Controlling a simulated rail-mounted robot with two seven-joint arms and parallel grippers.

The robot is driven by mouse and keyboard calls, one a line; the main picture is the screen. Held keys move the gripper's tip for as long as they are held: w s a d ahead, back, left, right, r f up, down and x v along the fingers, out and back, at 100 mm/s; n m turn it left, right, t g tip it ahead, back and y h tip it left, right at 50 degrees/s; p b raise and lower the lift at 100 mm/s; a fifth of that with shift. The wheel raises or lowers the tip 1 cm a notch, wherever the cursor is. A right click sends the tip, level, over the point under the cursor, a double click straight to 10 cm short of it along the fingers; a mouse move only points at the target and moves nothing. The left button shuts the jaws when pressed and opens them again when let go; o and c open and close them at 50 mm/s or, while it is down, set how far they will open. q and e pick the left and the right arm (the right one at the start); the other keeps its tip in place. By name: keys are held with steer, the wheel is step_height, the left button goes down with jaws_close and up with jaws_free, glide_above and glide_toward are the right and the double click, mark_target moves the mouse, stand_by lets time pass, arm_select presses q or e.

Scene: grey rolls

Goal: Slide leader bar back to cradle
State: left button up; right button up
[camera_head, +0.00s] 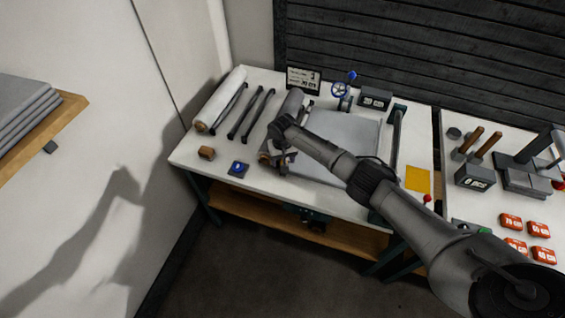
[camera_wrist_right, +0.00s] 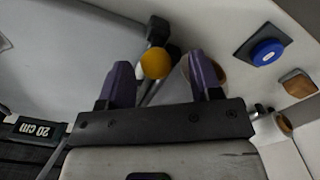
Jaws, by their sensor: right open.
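The right arm reaches in from the lower right in the head view. My right gripper (camera_head: 281,160) is over the front end of the grey roll (camera_head: 292,104), at the left edge of the grey sheet (camera_head: 343,138). In the right wrist view, the purple fingers of my right gripper (camera_wrist_right: 165,78) are open. A yellow knob (camera_wrist_right: 155,63) shows between them, with a dark bar end (camera_wrist_right: 157,29) beside it. This may be the leader bar; the gripper hides much of it. The roll's tan core end (camera_wrist_right: 207,72) is behind the right finger. My left gripper is not in view.
A white roll (camera_head: 220,99) and dark rods (camera_head: 248,113) lie at the left of the table. A blue button (camera_head: 238,168) and wooden block (camera_head: 207,153) are at the front. A 20 cm block (camera_head: 375,97) and dark rail (camera_head: 397,138) stand at the back and right.

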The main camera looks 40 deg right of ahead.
step_height(320, 180, up, 9)
steer(key=shift+f+p, duration=0.1)
steer(key=shift+p, duration=0.5)
steer(key=shift+r, duration=0.65)
